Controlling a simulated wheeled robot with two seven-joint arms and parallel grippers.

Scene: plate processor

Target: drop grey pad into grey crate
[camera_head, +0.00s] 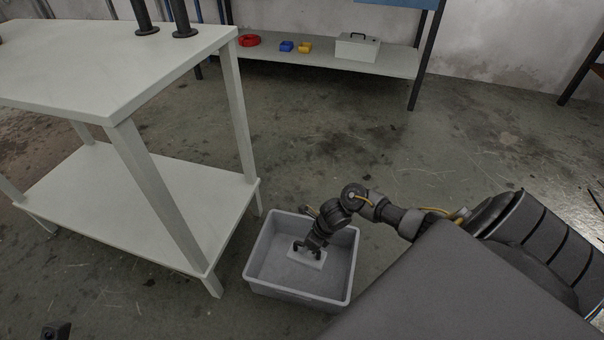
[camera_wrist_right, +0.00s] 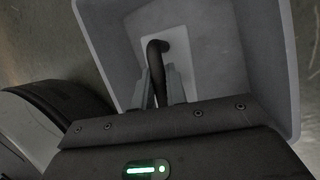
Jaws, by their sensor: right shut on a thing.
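The grey pad (camera_head: 307,257) is a pale flat rectangle with a dark curved handle, seen inside the outline of the open grey crate (camera_head: 297,291) on the floor. My right gripper (camera_head: 310,243) reaches down over the crate and is shut on the pad's handle. In the right wrist view the pad (camera_wrist_right: 188,55) lies below the fingers (camera_wrist_right: 158,82), with the crate wall (camera_wrist_right: 286,65) around it. I cannot tell whether the pad touches the crate floor. My left gripper is not in clear view.
A white two-level table (camera_head: 120,75) stands left of the crate, one leg close to the crate's left side. A low shelf (camera_head: 310,58) at the back holds a red item, small blue and yellow bins and a grey box (camera_head: 357,47). The floor behind the crate is clear.

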